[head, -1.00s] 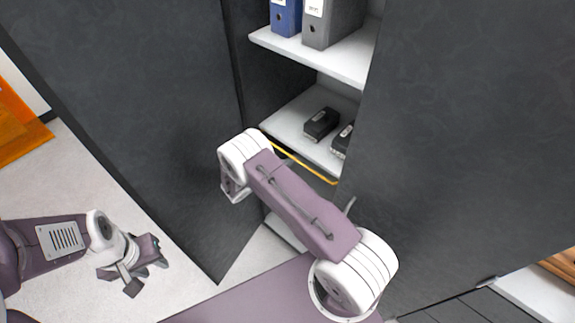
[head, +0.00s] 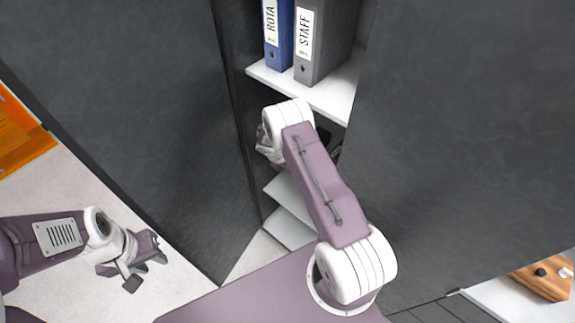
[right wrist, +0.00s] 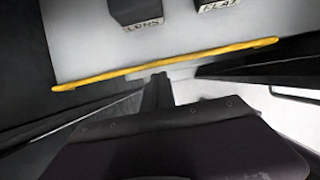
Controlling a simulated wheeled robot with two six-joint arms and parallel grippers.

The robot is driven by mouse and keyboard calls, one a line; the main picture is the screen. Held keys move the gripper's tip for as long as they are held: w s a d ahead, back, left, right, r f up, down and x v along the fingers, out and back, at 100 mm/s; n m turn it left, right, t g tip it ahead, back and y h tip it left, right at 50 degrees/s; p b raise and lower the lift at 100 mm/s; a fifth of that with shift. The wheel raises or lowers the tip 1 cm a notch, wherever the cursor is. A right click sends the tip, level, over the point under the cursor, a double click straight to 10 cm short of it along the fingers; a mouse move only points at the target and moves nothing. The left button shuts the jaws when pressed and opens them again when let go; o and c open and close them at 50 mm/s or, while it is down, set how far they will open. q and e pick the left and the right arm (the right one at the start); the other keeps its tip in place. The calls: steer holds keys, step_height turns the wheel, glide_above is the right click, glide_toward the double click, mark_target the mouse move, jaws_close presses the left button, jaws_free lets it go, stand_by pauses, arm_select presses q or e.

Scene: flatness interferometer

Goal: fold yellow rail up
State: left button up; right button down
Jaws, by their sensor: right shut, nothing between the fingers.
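The yellow rail (right wrist: 165,66) runs as a long thin bar across the front edge of a pale shelf in the right wrist view, its right end higher in the picture. In the head view my right arm hides it. My right gripper (right wrist: 158,80) is shut and empty, its tip just below the middle of the rail in the picture; I cannot tell whether they touch. In the head view it is hidden behind its own wrist at the cabinet opening. My left gripper (head: 148,262) hangs over the floor at the left, away from the rail; its jaw opening is unclear.
Two dark labelled boxes (right wrist: 140,10) stand on the shelf behind the rail. Dark cabinet doors (head: 130,120) flank the narrow opening left and right. Blue (head: 279,35) and grey (head: 318,45) binders stand on the upper shelf (head: 325,92). Lower shelves (head: 285,195) show below my arm.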

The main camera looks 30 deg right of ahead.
arm_select(q)
steer(key=shift+w+d+f, duration=0.1)
steer(key=shift+d, duration=0.2)
arm_select(e)
steer(key=shift+w+d+r, duration=0.25)
steer(key=shift+d, duration=0.4)
steer(key=shift+d, duration=0.1)
